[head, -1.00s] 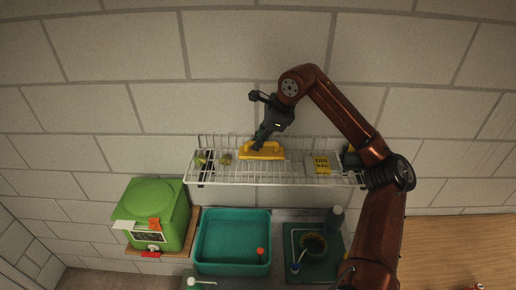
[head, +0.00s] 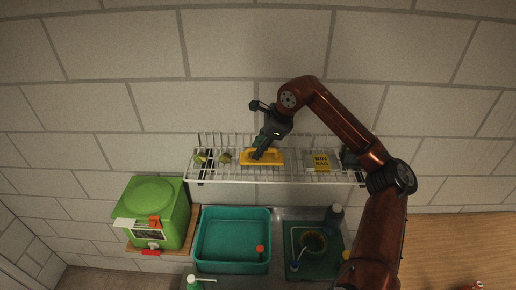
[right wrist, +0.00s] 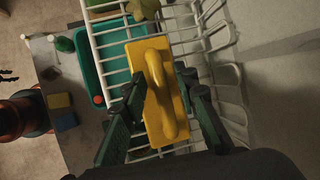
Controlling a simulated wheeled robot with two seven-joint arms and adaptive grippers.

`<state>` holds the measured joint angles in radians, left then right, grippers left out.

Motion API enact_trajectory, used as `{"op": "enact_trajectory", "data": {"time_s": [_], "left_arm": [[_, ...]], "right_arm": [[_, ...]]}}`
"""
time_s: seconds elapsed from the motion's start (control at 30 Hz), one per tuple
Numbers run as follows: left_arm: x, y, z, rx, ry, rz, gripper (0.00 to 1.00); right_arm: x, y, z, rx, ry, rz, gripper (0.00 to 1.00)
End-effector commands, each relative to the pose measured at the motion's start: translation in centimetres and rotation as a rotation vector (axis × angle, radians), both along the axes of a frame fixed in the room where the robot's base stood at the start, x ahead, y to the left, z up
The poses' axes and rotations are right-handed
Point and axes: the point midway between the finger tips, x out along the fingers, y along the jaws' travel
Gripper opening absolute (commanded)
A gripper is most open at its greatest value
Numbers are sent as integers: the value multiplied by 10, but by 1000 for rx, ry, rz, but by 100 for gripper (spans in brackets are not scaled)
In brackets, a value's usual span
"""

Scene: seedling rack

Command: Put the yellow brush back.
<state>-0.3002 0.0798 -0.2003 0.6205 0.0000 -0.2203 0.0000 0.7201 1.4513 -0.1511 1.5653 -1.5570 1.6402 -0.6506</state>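The yellow brush (head: 270,159) has a flat plate and a raised handle. It lies on the white wire shelf (head: 225,181), left of the shelf's middle. My right gripper (head: 259,153) is over it, pointing down. In the right wrist view, the brush (right wrist: 162,100) lies between the spread fingers of the right gripper (right wrist: 160,78). Gaps show on both sides of the handle, so the gripper looks open around it. The brush's underside is hidden.
Small green plants (head: 225,158) stand left of the brush. A yellow labelled item (head: 321,162) is at the shelf's right. Below are a teal basin (head: 233,268), a green tray (head: 325,266) and a green container (head: 158,200). The tiled wall is close behind the shelf.

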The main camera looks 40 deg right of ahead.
Motion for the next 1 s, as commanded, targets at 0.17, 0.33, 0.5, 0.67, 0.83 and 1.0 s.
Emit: {"op": "enact_trajectory", "data": {"time_s": [0.17,0.33,0.5,0.67,0.83,1.0], "left_arm": [[1,0,0,0,-1,0,40],[1,0,3,0,-1,0,40],[1,0,-2,0,-1,0,40],[1,0,-6,0,-1,0,40],[0,0,-7,0,-1,0,40],[0,0,-6,0,0,0,40]], "right_arm": [[0,0,0,0,0,0,29],[0,0,5,1,-1,0,29],[-9,-4,25,-3,-4,-2,29],[-23,-9,56,-1,-5,-1,29],[-38,-14,86,0,-4,-1,29],[-46,-17,105,0,-1,0,29]]}}
